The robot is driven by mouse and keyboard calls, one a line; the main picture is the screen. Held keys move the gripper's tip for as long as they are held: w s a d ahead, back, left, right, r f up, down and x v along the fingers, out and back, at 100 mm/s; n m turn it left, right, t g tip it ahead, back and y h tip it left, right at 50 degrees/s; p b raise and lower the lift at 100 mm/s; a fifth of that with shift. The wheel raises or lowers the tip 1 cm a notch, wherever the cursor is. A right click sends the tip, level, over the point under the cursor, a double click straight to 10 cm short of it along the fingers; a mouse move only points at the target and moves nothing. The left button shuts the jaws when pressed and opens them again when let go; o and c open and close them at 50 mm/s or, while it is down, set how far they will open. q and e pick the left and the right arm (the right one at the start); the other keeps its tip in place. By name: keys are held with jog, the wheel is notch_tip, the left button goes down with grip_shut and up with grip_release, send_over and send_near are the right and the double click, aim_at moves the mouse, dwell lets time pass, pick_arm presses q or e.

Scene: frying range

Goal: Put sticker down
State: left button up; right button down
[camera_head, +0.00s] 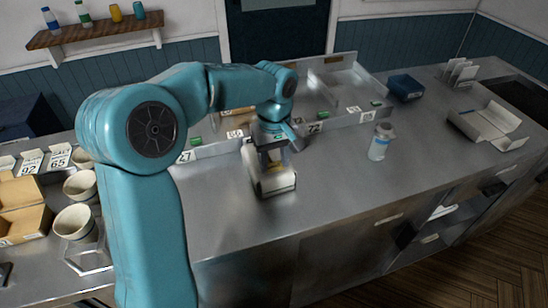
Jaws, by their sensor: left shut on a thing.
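My left gripper (273,158) reaches over the steel counter and points down at a small pale box-like stand (272,184). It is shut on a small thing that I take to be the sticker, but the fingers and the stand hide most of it. I cannot tell whether the held thing touches the stand. My right gripper is not in view.
Steel trays (345,88) with number tags line the counter's back. A clear bottle (380,142) stands right of the gripper. A blue box (405,87) and open carton (488,125) are farther right. Pale cups (74,222) stand at left. The front middle counter is clear.

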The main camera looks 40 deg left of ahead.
aim_at(274, 166)
pick_arm(q)
jog(key=shift+f+b, duration=0.35)
jog(key=shift+f, duration=0.15)
jog(key=o, duration=1)
jog(key=shift+r, duration=0.1)
jog(key=shift+r+p, duration=0.35)
notch_tip(274, 166, up, 12)
jog(key=shift+p, duration=0.45)
